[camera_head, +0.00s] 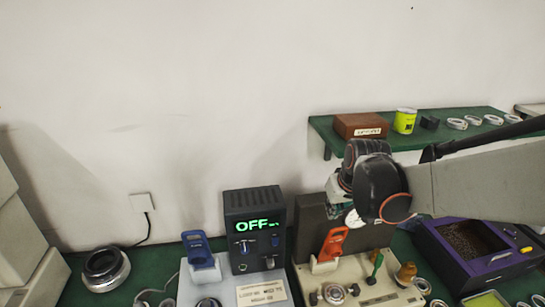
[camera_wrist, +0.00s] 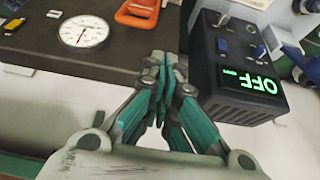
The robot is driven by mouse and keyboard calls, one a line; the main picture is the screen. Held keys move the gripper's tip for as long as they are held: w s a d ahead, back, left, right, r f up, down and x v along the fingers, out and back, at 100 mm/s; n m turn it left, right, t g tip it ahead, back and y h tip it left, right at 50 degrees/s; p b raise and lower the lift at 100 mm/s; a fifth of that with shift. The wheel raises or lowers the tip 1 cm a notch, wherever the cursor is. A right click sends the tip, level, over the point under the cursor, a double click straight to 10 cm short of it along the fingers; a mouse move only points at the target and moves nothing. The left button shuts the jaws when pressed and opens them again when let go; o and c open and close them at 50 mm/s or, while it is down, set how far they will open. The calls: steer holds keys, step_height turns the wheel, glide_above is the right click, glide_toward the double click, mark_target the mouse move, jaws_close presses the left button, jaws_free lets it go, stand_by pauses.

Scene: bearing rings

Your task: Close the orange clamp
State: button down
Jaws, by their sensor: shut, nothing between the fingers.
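The orange clamp (camera_head: 331,245) stands on the beige fixture plate (camera_head: 375,273), its handle raised and leaning to the right. In the wrist view the orange handle (camera_wrist: 138,12) shows at the top edge, partly cut off. My gripper (camera_head: 338,209) is above and behind the clamp, in front of a dark upright panel. In the wrist view my gripper (camera_wrist: 160,65) has its teal fingers together and empty. The orange handle lies beyond the fingertips, apart from them.
A black box with a green OFF display (camera_head: 255,228) stands left of the clamp. A blue clamp (camera_head: 196,246) stands further left. A dial gauge (camera_wrist: 84,31) is near my fingers. A purple-framed machine (camera_head: 475,249) is right, and a green shelf (camera_head: 430,133) hangs above.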

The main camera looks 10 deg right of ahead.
steer(key=shift+g, duration=0.5)
steer(key=d+p, duration=0.1)
steer(key=w+d+p, duration=0.1)
steer(key=d+p, duration=0.1)
steer(key=d, duration=0.1)
steer(key=shift+w+d+r, duration=0.1)
steer(key=shift+w+r, duration=0.05)
steer(key=shift+r, duration=0.2)
steer(key=x, duration=1)
